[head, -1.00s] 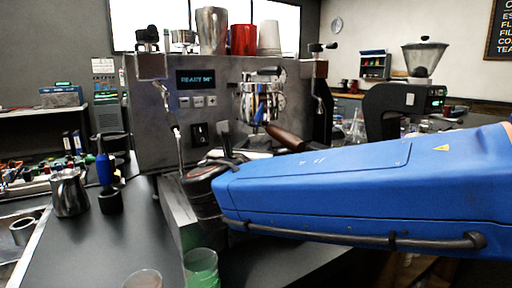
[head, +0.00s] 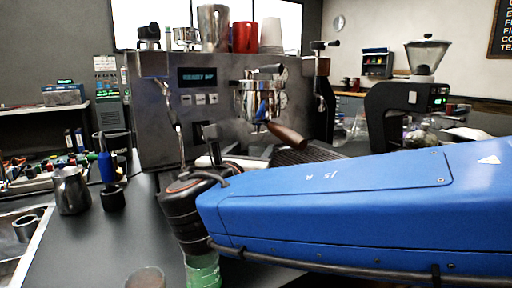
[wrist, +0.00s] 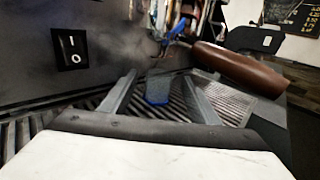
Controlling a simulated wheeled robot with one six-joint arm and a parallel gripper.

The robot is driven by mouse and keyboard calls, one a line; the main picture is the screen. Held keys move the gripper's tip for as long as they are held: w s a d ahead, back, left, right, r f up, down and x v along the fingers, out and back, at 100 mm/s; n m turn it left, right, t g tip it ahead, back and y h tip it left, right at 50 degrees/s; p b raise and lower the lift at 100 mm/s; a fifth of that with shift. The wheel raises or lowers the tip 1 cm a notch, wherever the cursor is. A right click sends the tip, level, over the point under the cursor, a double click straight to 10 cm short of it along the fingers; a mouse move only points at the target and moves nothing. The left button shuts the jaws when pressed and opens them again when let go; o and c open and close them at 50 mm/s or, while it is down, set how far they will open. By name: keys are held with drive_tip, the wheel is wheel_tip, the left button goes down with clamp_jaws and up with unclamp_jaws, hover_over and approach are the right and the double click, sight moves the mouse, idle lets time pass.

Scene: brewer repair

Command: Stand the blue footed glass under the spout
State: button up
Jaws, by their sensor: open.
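In the wrist view, my gripper (wrist: 163,88) is open, its two fingers spread low over the ribbed drip tray (wrist: 225,98) of the brewer. A small blue patch (wrist: 157,91) shows between the fingers; I cannot tell whether it is part of the blue footed glass. No whole blue glass is clear in either view. The portafilter (head: 258,98) with its brown handle (head: 286,135) is in the brewer (head: 200,125), above the tray. The spout's lower end is unclear. In the head view, my blue arm hides part of the counter and tray.
A green glass (head: 203,272) and a clear glass (head: 146,279) stand near the counter's front edge. A steel pitcher (head: 70,190) and a blue-handled tool (head: 105,168) stand at left. A grinder (head: 410,110) is at right. Open counter lies left of my arm.

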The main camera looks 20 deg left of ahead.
drive_tip(key=shift+s+d, duration=0.15)
drive_tip(key=shift+s, duration=1.4)
drive_tip(key=shift+s+d, duration=0.1)
drive_tip(key=shift+s, duration=1.45)
